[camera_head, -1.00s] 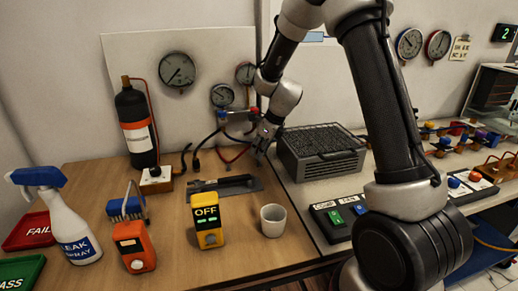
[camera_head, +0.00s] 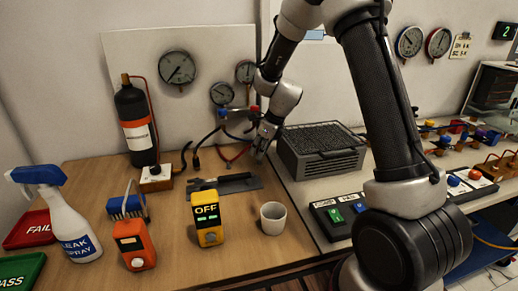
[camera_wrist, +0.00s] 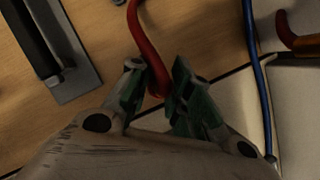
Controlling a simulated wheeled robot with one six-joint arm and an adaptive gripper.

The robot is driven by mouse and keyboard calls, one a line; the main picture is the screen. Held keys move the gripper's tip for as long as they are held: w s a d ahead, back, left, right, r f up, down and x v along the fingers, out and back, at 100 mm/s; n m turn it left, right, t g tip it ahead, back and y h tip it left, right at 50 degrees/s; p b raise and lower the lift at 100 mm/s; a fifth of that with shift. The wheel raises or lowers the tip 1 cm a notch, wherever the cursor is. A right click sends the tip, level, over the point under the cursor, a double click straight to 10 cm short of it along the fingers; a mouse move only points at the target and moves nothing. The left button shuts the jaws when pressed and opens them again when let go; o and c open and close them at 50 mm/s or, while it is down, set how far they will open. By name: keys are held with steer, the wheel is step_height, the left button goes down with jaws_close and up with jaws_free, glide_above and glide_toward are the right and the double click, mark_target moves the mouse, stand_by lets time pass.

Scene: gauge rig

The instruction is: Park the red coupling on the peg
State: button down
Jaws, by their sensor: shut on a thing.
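My gripper (camera_wrist: 158,92) is shut on the end of a red hose (camera_wrist: 146,48), where the red coupling sits between the green-padded fingers. The fingers hide most of the coupling. In the head view my gripper (camera_head: 261,150) is low over the back right of the wooden bench, just right of the red hose (camera_head: 238,155). The hose runs up to a blue and red manifold (camera_head: 237,114) on the wall panel. I cannot make out the peg in either view.
A grey vented box (camera_head: 322,150) stands close on the right. A white cup (camera_head: 273,218) and a yellow OFF meter (camera_head: 207,220) stand in front. A blue hose (camera_wrist: 257,80) passes right of the fingers.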

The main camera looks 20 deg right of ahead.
steer(key=shift+f, duration=0.8)
steer(key=shift+f, duration=0.15)
stand_by(0.4)
steer(key=c, duration=0.9)
jaws_free()
steer(key=v, duration=1.2)
